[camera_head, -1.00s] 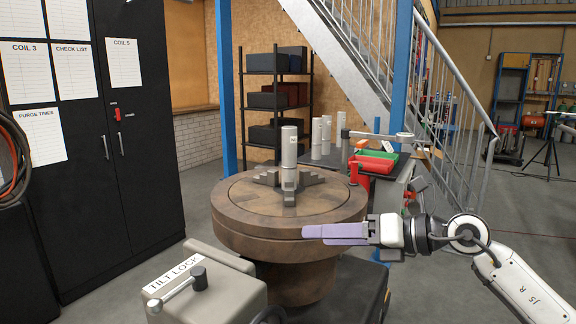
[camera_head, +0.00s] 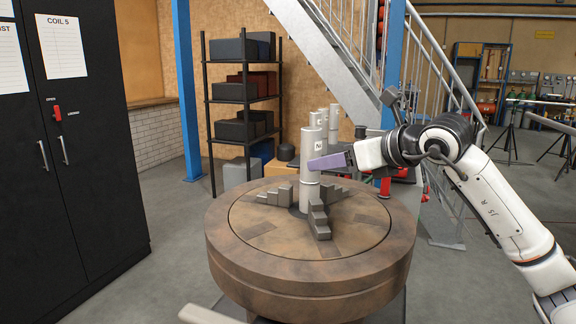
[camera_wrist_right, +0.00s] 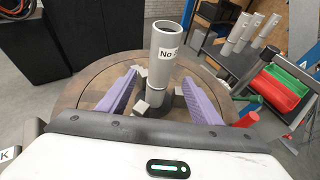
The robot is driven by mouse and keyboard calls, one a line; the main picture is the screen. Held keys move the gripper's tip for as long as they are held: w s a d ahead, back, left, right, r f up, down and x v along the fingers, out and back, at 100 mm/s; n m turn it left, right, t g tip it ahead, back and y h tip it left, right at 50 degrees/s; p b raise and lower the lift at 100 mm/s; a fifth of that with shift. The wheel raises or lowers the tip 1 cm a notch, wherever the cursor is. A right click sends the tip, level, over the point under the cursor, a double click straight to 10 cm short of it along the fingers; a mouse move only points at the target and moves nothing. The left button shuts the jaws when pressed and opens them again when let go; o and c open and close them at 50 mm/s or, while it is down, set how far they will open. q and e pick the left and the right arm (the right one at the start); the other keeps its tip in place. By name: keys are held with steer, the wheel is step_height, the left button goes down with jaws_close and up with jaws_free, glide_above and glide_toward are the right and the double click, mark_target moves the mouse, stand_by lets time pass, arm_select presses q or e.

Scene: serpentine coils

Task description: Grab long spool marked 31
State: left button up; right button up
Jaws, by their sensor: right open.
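A tall grey metal spool (camera_head: 311,140) stands upright in the middle of a stepped-jaw chuck on a round brown turntable (camera_head: 300,268). A seam divides its upper and lower parts. Its white label starts with "No" in the right wrist view (camera_wrist_right: 162,50); the number is cut off at the edge, so I cannot read 31. My right gripper (camera_head: 318,163) is open, with its purple fingers level with the spool's upper part. In the wrist view the spool shows between the two fingers (camera_wrist_right: 158,76); I cannot tell whether they touch it. My left gripper is out of view.
Several similar grey spools (camera_wrist_right: 235,32) stand on a bench behind the turntable, near red and green bins (camera_wrist_right: 276,90). Stepped chuck jaws (camera_head: 318,219) surround the spool's base. A black cabinet (camera_head: 85,130) stands at left and a staircase (camera_head: 330,50) behind.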

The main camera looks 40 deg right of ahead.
steer(key=p+x, duration=0.1)
steer(key=x, duration=0.3)
steer(key=f+p+x, duration=0.1)
steer(key=p+x, duration=0.1)
steer(key=x, duration=0.1)
steer(key=shift+w+f, duration=0.15)
steer(key=shift+w+d+f, duration=0.1)
steer(key=shift+w+f, duration=0.2)
steer(key=shift+w, duration=0.15)
steer(key=shift+w+f, duration=0.1)
jaws_close()
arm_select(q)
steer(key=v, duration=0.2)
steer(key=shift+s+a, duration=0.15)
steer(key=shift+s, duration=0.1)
